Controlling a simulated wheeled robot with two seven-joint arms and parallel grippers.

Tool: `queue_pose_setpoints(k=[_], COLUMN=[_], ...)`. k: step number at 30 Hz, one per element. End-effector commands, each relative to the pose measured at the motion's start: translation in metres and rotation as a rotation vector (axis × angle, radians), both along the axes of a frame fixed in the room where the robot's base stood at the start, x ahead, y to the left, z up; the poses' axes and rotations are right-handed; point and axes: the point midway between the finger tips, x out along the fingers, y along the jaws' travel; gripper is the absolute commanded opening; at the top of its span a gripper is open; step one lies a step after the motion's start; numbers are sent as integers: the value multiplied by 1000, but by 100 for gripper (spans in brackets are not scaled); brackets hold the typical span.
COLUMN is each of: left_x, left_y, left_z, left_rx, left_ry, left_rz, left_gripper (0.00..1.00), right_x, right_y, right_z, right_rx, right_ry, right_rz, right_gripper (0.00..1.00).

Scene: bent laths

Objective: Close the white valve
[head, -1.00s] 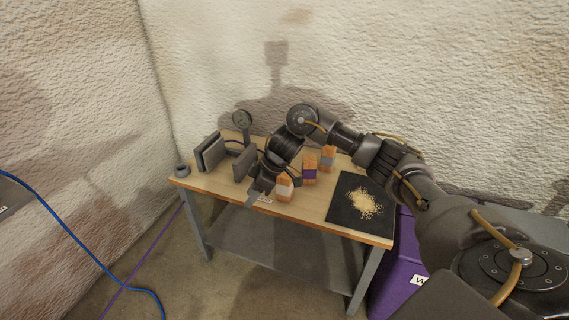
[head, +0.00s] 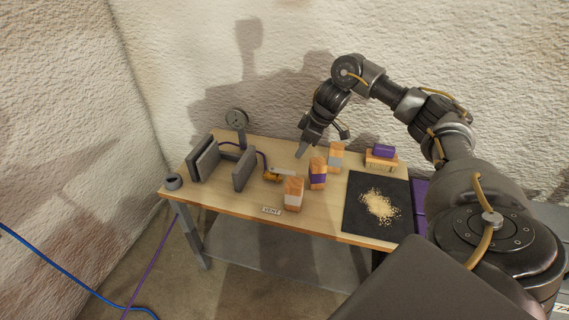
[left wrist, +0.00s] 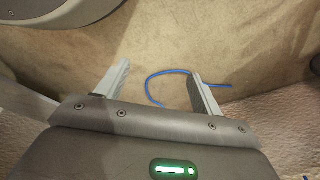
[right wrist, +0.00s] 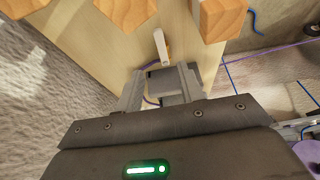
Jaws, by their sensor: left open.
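The valve has a brass body (head: 271,177) and a white lever handle (head: 286,171). It sits on the table at the end of a purple hose, and its handle points right in the head view. In the right wrist view the white handle (right wrist: 161,46) shows beyond the fingertips, apart from them. My right gripper (head: 323,145) is above the back of the table, behind and to the right of the valve. It is open and empty, as its own wrist view (right wrist: 160,82) shows. My left gripper (left wrist: 160,74) is open and empty, with floor below it.
Wooden blocks with white (head: 293,194), purple (head: 318,173) and grey (head: 337,157) bands stand right of the valve. Grey plates (head: 243,169) and a gauge (head: 236,118) stand left. A black mat (head: 355,225) with grains lies right. A "VENT" label (head: 271,210) is in front.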

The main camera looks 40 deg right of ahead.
Motion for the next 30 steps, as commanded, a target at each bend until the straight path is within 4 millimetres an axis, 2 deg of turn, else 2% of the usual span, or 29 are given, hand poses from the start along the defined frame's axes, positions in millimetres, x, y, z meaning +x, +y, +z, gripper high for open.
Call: queue_pose_setpoints(k=[3, 8, 12, 18, 24, 30], left_x=[-11, 3, 10, 14, 14, 13], left_y=[0, -4, -5, -5, -4, -4], left_z=[-4, 21, 42, 72, 91, 97], left_rx=[2, -7, -7, -8, -8, -9], left_ry=[24, -5, -20, -36, -47, -48], left_rz=[0, 3, 6, 9, 11, 11], left_gripper=[67, 67, 67, 67, 67, 67], right_x=[1, 7, 16, 27, 33, 34], right_y=[1, 5, 12, 20, 23, 24], right_z=[-8, -29, -54, -83, -97, -100], right_rx=[1, 2, 3, 2, 1, 1], right_ry=[2, 2, 2, 2, -1, -1], right_rz=[-1, -1, 1, 1, 1, 1], right_gripper=[38, 38, 38, 38, 38, 38])
